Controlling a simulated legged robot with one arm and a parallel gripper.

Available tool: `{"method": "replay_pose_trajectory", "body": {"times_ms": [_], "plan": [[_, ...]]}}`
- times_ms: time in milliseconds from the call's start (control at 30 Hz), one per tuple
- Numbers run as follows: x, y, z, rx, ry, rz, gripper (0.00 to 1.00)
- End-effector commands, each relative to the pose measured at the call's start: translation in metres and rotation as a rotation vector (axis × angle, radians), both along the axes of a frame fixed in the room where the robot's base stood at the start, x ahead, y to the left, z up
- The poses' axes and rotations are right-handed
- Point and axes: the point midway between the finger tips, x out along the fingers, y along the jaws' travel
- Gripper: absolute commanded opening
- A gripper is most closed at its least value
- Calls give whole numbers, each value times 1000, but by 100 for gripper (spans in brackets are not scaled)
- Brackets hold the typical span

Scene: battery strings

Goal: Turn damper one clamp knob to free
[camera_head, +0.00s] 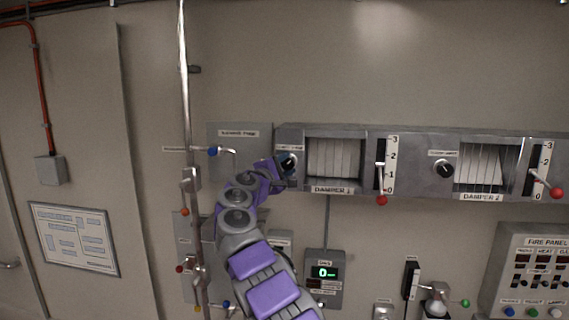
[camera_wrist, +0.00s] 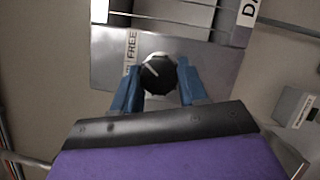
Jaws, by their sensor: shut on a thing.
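The damper one clamp knob (camera_wrist: 158,74) is a round black knob with a pale pointer line, on a grey metal plate in the wrist view. Its pointer slants toward the upper left, near the label "FREE" (camera_wrist: 131,46). My gripper (camera_wrist: 158,88) has its blue fingers on both sides of the knob and is shut on it.
The damper 1 lever with a red ball (camera_head: 382,200) points down beside its 0–3 scale. Damper 2's black knob (camera_head: 444,169) and red-ball lever (camera_head: 556,191) are to the right. A vertical pipe (camera_head: 184,90) with a blue-handled valve (camera_head: 213,151) stands left of my arm.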

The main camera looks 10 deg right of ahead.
Motion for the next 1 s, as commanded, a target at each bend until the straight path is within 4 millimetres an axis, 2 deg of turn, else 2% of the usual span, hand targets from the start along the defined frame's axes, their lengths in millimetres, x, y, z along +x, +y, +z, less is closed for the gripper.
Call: {"method": "replay_pose_trajectory", "body": {"times_ms": [300,867,900,1000], "plan": [[1,1,-2,122,-36,0,12],[2,-1,-6,150,-39,-3,12],[2,-1,-6,150,-38,-4,45],[2,-1,-5,150,-39,-3,55]]}}
